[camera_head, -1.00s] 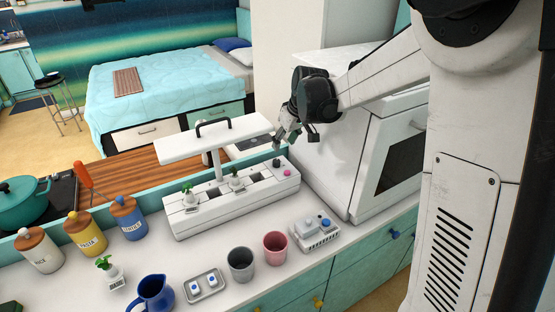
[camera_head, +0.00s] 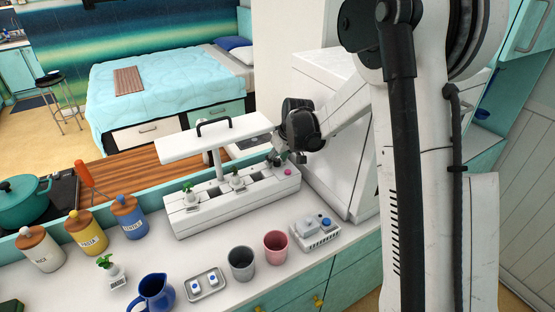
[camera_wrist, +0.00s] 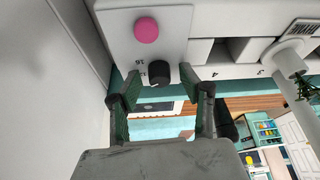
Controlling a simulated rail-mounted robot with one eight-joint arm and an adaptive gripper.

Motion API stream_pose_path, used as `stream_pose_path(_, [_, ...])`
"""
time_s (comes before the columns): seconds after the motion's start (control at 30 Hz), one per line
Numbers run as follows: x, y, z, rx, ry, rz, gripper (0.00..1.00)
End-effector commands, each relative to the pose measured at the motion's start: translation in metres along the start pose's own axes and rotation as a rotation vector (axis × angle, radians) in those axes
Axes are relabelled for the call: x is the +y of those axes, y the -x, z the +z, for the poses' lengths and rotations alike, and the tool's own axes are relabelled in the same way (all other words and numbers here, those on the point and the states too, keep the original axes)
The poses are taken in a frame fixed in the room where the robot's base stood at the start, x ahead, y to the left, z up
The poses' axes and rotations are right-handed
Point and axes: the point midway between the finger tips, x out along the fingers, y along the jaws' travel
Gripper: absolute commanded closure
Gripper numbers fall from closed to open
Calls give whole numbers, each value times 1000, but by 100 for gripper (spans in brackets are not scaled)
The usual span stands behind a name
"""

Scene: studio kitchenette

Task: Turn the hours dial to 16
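The hours dial, a black knob (camera_wrist: 159,73), sits on the white end panel of the long planter box (camera_head: 205,213), beside a pink button (camera_wrist: 146,30). The button also shows in the head view (camera_head: 287,171). Small printed numbers lie by the dial; a 16 is readable, and another is partly covered by the knob. In the wrist view my gripper (camera_wrist: 160,80) is open, with one fingertip on each side of the dial and gaps showing. In the head view my gripper (camera_head: 276,160) is at the dial and hides most of it.
A raised white lamp panel (camera_head: 214,141) on a post stands over the planter, left of my gripper. A white oven-like cabinet (camera_head: 335,140) is close on the right. Grey (camera_head: 241,263) and pink (camera_head: 275,247) cups stand in front.

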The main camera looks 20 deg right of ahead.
Motion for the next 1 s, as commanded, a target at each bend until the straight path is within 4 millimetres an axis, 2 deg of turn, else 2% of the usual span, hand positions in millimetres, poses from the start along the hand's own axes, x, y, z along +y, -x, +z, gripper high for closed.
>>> stream_pose_path(0.13, [0, 0, 0, 0, 0, 0, 63])
stream_pose_path(0.4, [0, 0, 0, 0, 0, 0, 99])
stream_pose_path(1.0, [0, 0, 0, 0, -124, 52, 100])
